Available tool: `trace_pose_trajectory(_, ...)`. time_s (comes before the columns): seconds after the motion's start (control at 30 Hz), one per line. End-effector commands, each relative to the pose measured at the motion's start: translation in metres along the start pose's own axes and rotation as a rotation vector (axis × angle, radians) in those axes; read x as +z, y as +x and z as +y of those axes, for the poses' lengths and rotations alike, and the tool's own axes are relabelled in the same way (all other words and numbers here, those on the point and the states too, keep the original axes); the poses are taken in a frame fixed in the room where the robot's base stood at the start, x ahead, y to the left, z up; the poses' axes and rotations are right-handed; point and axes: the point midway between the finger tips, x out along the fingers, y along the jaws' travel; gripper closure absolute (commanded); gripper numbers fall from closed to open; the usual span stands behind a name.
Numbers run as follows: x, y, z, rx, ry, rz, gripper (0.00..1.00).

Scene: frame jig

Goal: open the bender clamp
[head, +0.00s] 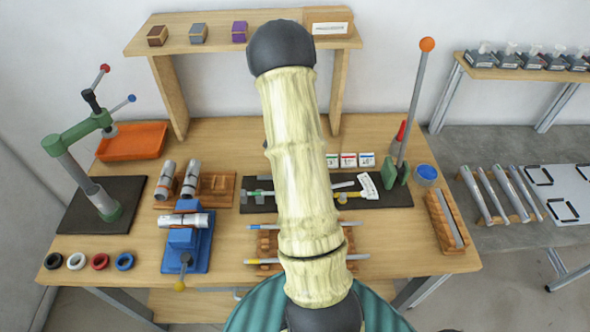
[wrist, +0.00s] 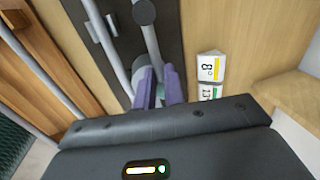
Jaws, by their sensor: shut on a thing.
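The bender stands on a dark base plate (head: 400,203) in the middle of the table, largely hidden by my arm in the head view. Its tall grey lever (head: 413,100) with an orange ball rises at the right end from a green block (head: 396,200). In the wrist view my gripper (wrist: 158,82) has its purple fingers closed around a grey bar (wrist: 152,50), seemingly the clamp's handle. The bar runs up to a dark round end (wrist: 143,12) over the dark plate (wrist: 176,50). The head view hides my gripper. The clamp's jaw cannot be made out.
Cards (wrist: 209,67) stand just behind the plate. A wooden rack with tubes (head: 265,227) lies in front. A blue vise (head: 187,245) and a green press (head: 90,130) are to the left. A shelf (head: 190,45) spans the back. Bare tabletop (head: 400,250) shows at front right.

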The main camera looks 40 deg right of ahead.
Motion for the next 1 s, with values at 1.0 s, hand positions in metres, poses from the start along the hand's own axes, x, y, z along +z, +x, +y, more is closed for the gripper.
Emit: trace_pose_trajectory(1.0,-0.001,-0.064,-0.001,-0.008,0.0,0.003,0.68)
